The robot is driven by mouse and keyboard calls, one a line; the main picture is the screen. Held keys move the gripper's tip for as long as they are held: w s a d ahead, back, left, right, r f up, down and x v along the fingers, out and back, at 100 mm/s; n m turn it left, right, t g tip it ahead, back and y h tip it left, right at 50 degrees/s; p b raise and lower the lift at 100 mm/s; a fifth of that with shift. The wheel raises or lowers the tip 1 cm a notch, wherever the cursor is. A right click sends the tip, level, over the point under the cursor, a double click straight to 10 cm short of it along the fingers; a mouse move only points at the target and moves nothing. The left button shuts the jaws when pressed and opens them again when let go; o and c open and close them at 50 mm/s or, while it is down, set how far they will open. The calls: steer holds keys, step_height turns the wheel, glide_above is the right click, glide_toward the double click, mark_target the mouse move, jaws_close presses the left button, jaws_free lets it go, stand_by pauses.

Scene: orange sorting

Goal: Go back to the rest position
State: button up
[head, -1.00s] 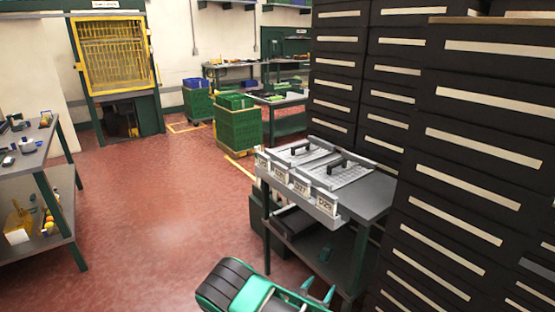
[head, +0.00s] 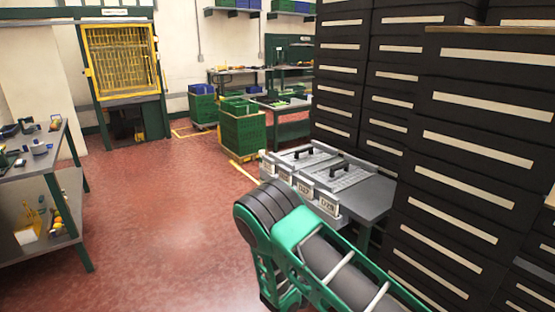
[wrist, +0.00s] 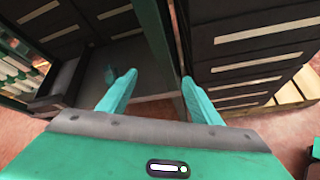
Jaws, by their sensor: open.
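My gripper (wrist: 160,95) shows in the wrist view with its two teal fingers spread apart and nothing between them. Beyond the fingers are a dark shelf, a green post and dark drawers. In the head view my green and black arm rises at the lower middle, in front of the grey table (head: 372,197). The fingers are not visible in the head view.
Tall black drawer stacks (head: 455,150) fill the right side. Grey lidded cases (head: 318,168) lie on the table. A shelf cart (head: 75,205) stands at the left, and green crates (head: 243,128) stand behind. The red floor (head: 165,215) between is clear.

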steer(key=s+d+r+m+g+y, duration=0.1)
steer(key=s+d+r+m+g, duration=0.15)
steer(key=r+m, duration=0.35)
steer(key=s+d+r+m+g+y, duration=0.1)
steer(key=s+d+r+m+y, duration=0.15)
steer(key=r, duration=0.55)
steer(key=s+d+r+m+g+y, duration=0.1)
steer(key=s+d+r+m, duration=0.15)
steer(key=r+m, duration=0.35)
steer(key=s+r+m+t+y, duration=0.1)
steer(key=s+r+m+y, duration=0.45)
steer(key=s+r, duration=1.2)
steer(key=s+d+f+m+g, duration=0.1)
steer(key=s+d+m, duration=0.3)
steer(key=s, duration=0.4)
steer(key=s+d+f+m+g+h, duration=0.1)
steer(key=s+d+m+g, duration=0.2)
steer(key=s+d, duration=0.4)
steer(key=shift+s+m, duration=0.4)
steer(key=shift+s, duration=0.05)
steer(key=shift+d+f+g, duration=0.1)
steer(key=shift+g, duration=0.25)
steer(key=c, duration=0.6)
steer(key=shift+d, duration=0.1)
steer(key=shift+c, duration=0.6)
